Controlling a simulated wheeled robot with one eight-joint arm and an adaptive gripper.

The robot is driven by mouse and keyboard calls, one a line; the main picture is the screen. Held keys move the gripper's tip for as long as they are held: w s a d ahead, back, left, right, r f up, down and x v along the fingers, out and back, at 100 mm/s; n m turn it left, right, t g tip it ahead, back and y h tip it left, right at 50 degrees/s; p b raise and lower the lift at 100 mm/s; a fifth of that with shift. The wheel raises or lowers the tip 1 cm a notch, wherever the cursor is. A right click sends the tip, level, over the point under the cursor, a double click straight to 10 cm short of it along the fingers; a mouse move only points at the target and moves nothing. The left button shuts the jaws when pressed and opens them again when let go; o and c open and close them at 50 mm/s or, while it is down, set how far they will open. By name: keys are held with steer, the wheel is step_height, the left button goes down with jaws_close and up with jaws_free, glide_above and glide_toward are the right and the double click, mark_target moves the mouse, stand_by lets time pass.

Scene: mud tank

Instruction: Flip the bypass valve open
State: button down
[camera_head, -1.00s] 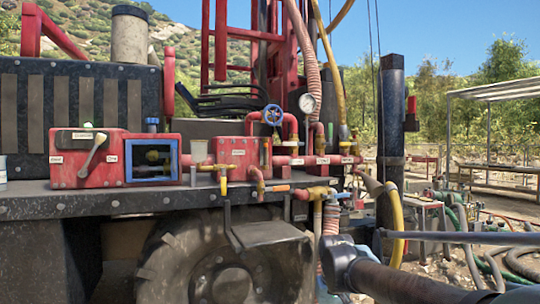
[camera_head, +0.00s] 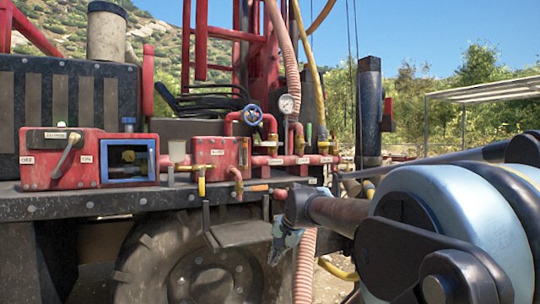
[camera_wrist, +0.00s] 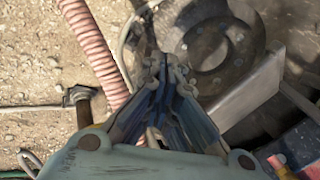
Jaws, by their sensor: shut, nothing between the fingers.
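The bypass valve cannot be singled out, because the labels are too small to read. Several valve handles show on the red pipework (camera_head: 300,160). A yellow-handled valve (camera_head: 200,180) hangs in front of the red manifold box (camera_head: 218,152). An orange-handled lever (camera_head: 259,188) lies roughly level below the pipes. A blue handwheel (camera_head: 252,115) stands above. My gripper (camera_head: 274,260) hangs pointing down, below the deck edge and in front of the wheel, apart from the handles. In the wrist view my gripper (camera_wrist: 165,65) is shut and empty, with ground and wheel beyond it.
A red control box (camera_head: 60,160) with a lever sits on the deck at left, beside a blue-framed window (camera_head: 128,160). A metal step (camera_head: 240,234) juts out left of my gripper. A ribbed pink hose (camera_head: 305,265) hangs just right of it. A gauge (camera_head: 286,103) stands above the pipes.

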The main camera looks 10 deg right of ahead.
mark_target(273, 144)
steer(key=w+d+r+m+t, duration=0.2)
steer(key=w+r+m+t, duration=0.1)
steer(key=w+r+m, duration=0.5)
steer(key=w+d+r+m+t+y, duration=0.1)
steer(key=w+d+r+m+t, duration=0.1)
steer(key=w+r+m, duration=0.6)
steer(key=w+d+r+m+t, duration=0.3)
steer(key=w+r+m, duration=0.5)
steer(key=w+r, duration=0.8)
steer(key=shift+w+r+t+y, duration=0.3)
steer(key=shift+r, duration=0.05)
steer(key=shift+w, duration=0.1)
steer(key=w+a, duration=0.3)
steer(key=w, duration=0.5)
steer(key=shift+w+r, duration=0.3)
steer(key=shift+w, duration=0.05)
